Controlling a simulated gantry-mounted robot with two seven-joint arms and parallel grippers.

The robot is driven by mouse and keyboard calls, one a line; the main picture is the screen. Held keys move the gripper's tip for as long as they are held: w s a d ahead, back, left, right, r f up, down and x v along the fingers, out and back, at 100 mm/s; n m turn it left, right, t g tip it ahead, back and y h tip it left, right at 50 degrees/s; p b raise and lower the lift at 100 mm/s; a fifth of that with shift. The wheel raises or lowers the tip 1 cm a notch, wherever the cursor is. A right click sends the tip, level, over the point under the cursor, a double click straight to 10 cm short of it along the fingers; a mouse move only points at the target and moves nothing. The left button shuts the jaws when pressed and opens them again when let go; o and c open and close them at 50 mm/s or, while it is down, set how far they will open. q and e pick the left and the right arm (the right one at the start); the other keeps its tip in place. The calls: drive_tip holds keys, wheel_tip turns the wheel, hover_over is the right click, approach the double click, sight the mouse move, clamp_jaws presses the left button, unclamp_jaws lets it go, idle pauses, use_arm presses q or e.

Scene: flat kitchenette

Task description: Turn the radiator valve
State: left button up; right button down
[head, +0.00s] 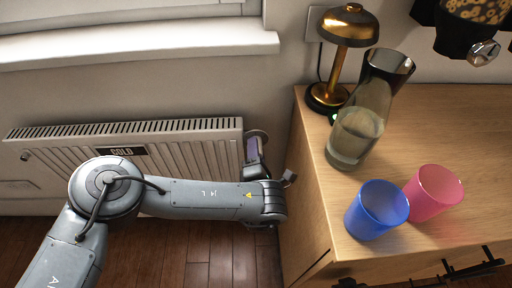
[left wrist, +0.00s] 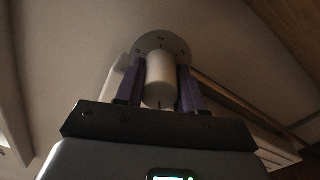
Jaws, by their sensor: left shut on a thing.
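The radiator (head: 195,148) is a ribbed white panel under the window sill, with a black plate reading "COLD" (head: 122,151). The radiator valve is at its right end, and in the left wrist view its pale cylindrical knob (left wrist: 160,79) stands in front of a round marked disc (left wrist: 162,43). My left gripper (head: 253,149) reaches the valve from the front. In the left wrist view the purple fingers of the left gripper (left wrist: 160,92) are shut on the knob, one on each side. In the head view the knob is mostly hidden by the gripper.
A wooden cabinet (head: 318,228) stands close to the right of my left wrist. On it are a brass lamp (head: 349,25), a glass carafe (head: 358,135), a blue cup (head: 375,212) and a pink cup (head: 434,189). The window sill (head: 140,40) juts out above the radiator.

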use_arm(q)
drive_tip(key=shift+r+m, duration=0.1)
drive_tip(key=shift+m, duration=0.3)
drive_tip(key=o, duration=1.1)
drive_tip(key=shift+c, duration=0.2)
drive_tip(key=shift+s, duration=0.15)
